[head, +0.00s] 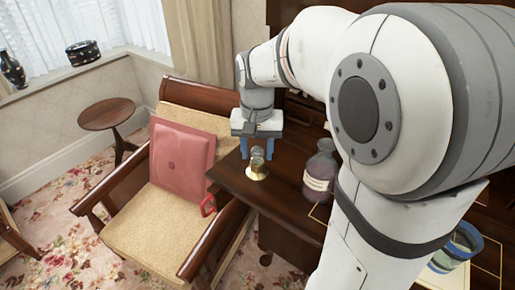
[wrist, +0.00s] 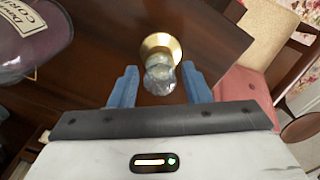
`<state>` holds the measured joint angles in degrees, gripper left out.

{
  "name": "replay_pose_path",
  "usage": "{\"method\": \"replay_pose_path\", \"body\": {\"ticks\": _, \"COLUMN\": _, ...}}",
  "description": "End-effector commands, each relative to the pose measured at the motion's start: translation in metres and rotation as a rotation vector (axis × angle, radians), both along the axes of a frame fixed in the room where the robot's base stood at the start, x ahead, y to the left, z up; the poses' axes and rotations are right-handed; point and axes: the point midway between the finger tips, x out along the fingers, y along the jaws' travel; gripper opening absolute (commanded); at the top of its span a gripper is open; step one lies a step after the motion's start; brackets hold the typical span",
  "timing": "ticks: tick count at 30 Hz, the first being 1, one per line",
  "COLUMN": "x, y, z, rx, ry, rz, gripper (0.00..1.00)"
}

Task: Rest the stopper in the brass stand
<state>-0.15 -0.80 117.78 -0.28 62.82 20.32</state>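The clear glass stopper (head: 257,155) stands upright at the brass stand (head: 256,173) near the left edge of the dark wooden desk. In the wrist view the stopper (wrist: 160,77) overlaps the near rim of the brass stand (wrist: 160,43) and looks seated in it; its lower end is hidden. My gripper (head: 257,153) points down above the stand. Its blue fingers are apart, one on each side of the stopper. In the wrist view there is a gap between the stopper and each finger of my gripper (wrist: 160,86).
A purple labelled bottle (head: 319,174) stands on the desk (head: 232,178) right of the stand. A blue-rimmed glass vessel (head: 459,243) is at far right. An armchair (head: 150,228) with a pink cushion (head: 180,160) is left of the desk. The air left of my gripper is clear.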

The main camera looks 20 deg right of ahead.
Motion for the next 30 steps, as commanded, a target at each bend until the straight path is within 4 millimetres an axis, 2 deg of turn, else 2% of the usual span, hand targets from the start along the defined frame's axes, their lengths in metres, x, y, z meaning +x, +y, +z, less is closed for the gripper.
{"method": "replay_pose_path", "body": {"ticks": 4, "x": 0.000, "y": 0.000, "z": 0.000, "rx": 0.000, "ry": 0.000, "rz": 0.000, "gripper": 0.55}}
{"method": "replay_pose_path", "body": {"ticks": 13, "x": 0.000, "y": 0.000, "z": 0.006, "rx": 0.000, "ry": -0.001, "rz": 0.000, "gripper": 0.55}}
{"method": "replay_pose_path", "body": {"ticks": 24, "x": 0.001, "y": 0.001, "z": 0.063, "rx": 0.000, "ry": -0.002, "rz": 0.001, "gripper": 0.55}}
{"method": "replay_pose_path", "body": {"ticks": 30, "x": 0.000, "y": 0.001, "z": 0.078, "rx": 0.000, "ry": -0.001, "rz": 0.000, "gripper": 0.55}}
